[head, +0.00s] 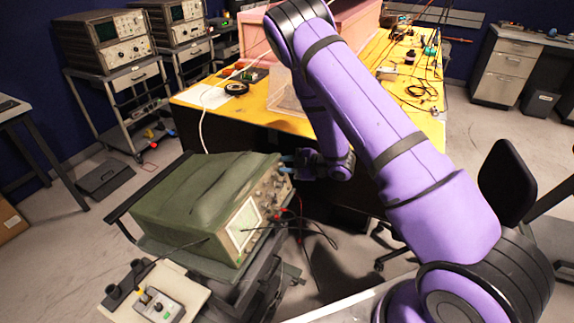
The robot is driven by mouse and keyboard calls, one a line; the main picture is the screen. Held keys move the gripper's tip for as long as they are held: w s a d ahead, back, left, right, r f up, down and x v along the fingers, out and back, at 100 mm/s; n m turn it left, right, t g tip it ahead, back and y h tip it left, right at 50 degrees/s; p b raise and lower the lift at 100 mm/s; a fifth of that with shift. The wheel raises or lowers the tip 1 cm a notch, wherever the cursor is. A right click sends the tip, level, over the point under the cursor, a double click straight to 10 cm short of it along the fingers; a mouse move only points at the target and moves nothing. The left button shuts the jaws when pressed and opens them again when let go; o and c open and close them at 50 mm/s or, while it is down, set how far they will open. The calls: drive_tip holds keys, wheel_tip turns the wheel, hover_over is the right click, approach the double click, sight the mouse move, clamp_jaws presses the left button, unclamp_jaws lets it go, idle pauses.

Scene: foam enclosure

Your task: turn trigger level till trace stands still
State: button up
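A green oscilloscope (200,200) stands on a cart in front of me, its control panel turned to the right. Its pale screen (243,222) is seen at a steep angle, and I cannot make out a trace on it. Several knobs (268,190) sit on the panel beyond the screen; which one is the trigger level I cannot tell. My purple arm reaches over from the right. My gripper (288,162) is at the far upper corner of the panel, at or very close to a knob there. Its fingertips are small and partly hidden, so contact and opening are unclear.
Dark and red leads (305,225) hang from the panel. A small control box (158,305) lies on a beige surface at the lower left. A yellow workbench (270,115) with a pink foam enclosure (340,22) stands behind. A black chair (507,185) is at the right.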

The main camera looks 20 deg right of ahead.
drive_tip(key=shift+c, duration=0.4)
clamp_jaws()
drive_tip(key=shift+m, duration=0.3)
drive_tip(key=m, duration=0.3)
drive_tip(key=shift+d+m, duration=0.1)
drive_tip(key=shift+m, duration=0.2)
drive_tip(key=m, duration=0.5)
drive_tip(key=shift+m+t, duration=0.4)
drive_tip(key=m, duration=0.5)
drive_tip(key=shift+m+h, duration=0.3)
drive_tip(key=shift+m, duration=0.1)
drive_tip(key=m, duration=0.5)
drive_tip(key=shift+f+t, duration=0.1)
drive_tip(key=shift+t, duration=0.2)
drive_tip(key=shift+s+m+h, duration=0.1)
drive_tip(key=shift+m+h, duration=0.2)
